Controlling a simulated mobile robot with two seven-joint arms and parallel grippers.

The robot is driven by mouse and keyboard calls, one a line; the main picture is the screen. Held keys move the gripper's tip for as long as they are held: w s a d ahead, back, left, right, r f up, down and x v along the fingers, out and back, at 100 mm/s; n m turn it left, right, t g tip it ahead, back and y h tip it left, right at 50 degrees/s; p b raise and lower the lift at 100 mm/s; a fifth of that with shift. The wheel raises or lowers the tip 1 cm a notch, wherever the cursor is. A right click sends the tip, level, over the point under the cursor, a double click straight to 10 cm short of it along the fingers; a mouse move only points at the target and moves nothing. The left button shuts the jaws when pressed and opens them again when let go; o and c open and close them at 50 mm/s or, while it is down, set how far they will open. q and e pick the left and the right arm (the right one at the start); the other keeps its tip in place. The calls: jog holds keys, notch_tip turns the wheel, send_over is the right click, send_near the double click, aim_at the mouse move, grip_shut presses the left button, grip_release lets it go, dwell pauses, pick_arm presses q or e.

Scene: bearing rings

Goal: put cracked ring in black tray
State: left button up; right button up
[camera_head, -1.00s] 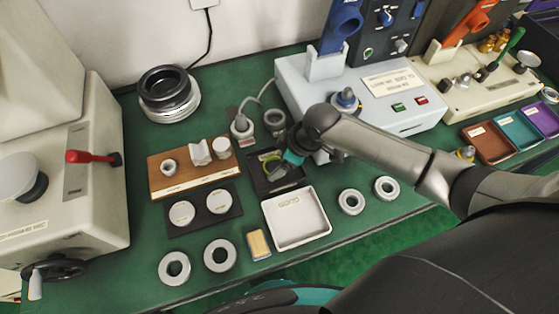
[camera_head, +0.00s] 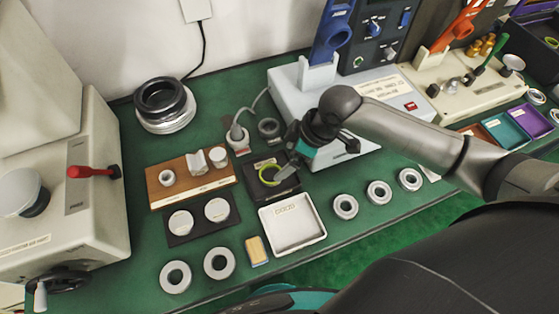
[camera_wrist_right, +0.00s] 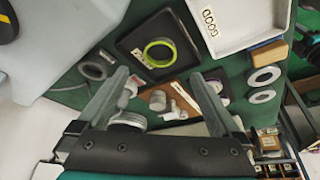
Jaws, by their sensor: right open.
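The black tray (camera_head: 257,189) lies on the green bench behind the white tray; it also shows in the right wrist view (camera_wrist_right: 184,42). A ring with a yellow-green edge (camera_head: 263,174) lies inside the black tray, and the wrist view shows it flat there (camera_wrist_right: 160,53). I cannot make out a crack in it. My right gripper (camera_head: 284,176) is above the black tray's right side in the head view. Its fingers are apart in the wrist view (camera_wrist_right: 160,85), with nothing held between them. My left gripper is not in view.
The white tray (camera_head: 293,222) is empty. Grey rings (camera_head: 345,206) lie right of it, and others (camera_head: 219,263) lie at front left. A wooden block (camera_head: 190,189) and a dark plate with two discs (camera_head: 172,238) stand left. A pale machine (camera_head: 310,95) stands behind.

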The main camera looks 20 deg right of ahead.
jog(key=shift+v, duration=1.75)
